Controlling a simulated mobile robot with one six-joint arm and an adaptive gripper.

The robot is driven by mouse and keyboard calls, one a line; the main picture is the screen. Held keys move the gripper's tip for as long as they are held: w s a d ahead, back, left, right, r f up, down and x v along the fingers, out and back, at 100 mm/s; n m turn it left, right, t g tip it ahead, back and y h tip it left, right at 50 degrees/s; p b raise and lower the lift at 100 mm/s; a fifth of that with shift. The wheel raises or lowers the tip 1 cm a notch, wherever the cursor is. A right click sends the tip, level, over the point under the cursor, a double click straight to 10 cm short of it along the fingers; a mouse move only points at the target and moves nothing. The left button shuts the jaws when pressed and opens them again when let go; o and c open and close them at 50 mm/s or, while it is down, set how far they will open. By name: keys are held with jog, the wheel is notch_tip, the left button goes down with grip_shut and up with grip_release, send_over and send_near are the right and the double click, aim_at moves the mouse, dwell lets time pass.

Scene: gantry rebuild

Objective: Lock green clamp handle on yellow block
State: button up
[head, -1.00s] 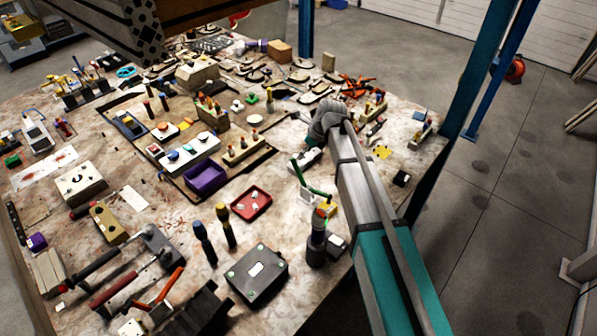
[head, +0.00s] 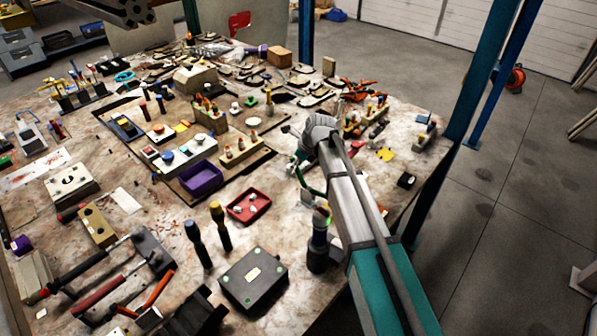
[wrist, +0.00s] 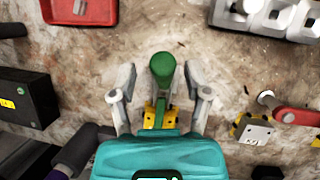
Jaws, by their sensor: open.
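In the wrist view, the green clamp handle (wrist: 162,68) stands between the two grey fingers of my gripper (wrist: 160,76). The fingers are spread, with a gap on each side of the handle. The yellow block (wrist: 150,117) lies just below the handle's end, partly hidden by my gripper's teal body. In the head view, the green handle (head: 304,179) shows beside my arm. My arm hides most of the yellow block and the fingers there.
A red tray (head: 249,206) and a black box (head: 253,277) are left of the clamp. A dark upright cylinder (head: 318,245) stands close in front. In the wrist view, a red-handled clamp (wrist: 293,115) is at the right and a pale grey holder (wrist: 268,18) at the top.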

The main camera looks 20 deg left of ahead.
jog(key=shift+a+f, duration=0.15)
jog(key=shift+f, duration=0.2)
